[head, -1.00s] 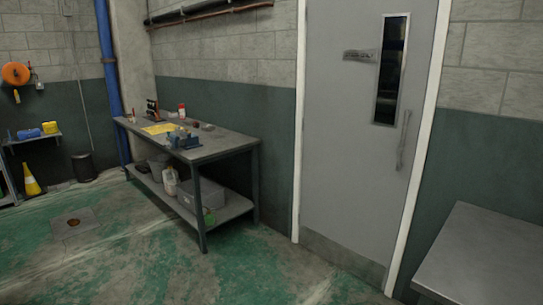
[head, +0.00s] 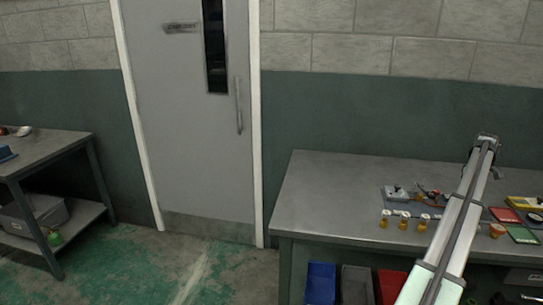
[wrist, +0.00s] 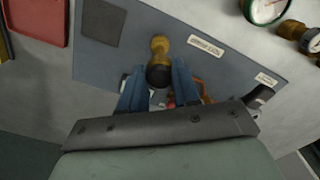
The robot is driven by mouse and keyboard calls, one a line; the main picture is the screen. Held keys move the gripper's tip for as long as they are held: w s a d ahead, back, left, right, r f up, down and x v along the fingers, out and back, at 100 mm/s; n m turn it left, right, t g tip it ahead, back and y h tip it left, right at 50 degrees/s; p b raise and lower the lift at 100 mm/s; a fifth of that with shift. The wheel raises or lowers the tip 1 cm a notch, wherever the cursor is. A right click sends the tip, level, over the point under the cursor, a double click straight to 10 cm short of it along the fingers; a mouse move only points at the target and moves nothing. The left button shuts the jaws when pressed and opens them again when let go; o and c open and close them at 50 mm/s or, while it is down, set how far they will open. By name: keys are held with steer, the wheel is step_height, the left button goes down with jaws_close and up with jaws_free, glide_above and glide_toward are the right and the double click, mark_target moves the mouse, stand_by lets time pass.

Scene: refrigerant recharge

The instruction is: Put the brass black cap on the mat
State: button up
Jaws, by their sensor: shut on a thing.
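In the wrist view my gripper (wrist: 158,88) has its two blue fingers shut on the brass black cap (wrist: 158,47), a brass piece with a dark end between the fingertips. Behind it is a blue-grey mat (wrist: 225,72) with a white printed label; I cannot tell whether the cap touches it. In the head view a grey mat (head: 412,208) lies on the right bench, partly hidden by my arm.
The steel bench (head: 330,195) has clear room at its left. Several small amber bottles (head: 403,222) stand along the front. Bins (head: 321,282) sit below.

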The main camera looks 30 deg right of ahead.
steer(key=shift+s, duration=0.1)
steer(key=shift+s+d, duration=0.15)
steer(key=shift+s, duration=0.25)
steer(key=s+d, duration=0.2)
steer(key=s, duration=0.1)
step_height(320, 180, up, 2)
steer(key=n, duration=0.5)
glide_above(483, 215)
steer(key=shift+a+f, duration=0.15)
steer(key=shift+f, duration=4.4)
steer(key=shift+f, duration=0.15)
steer(key=o, duration=1)
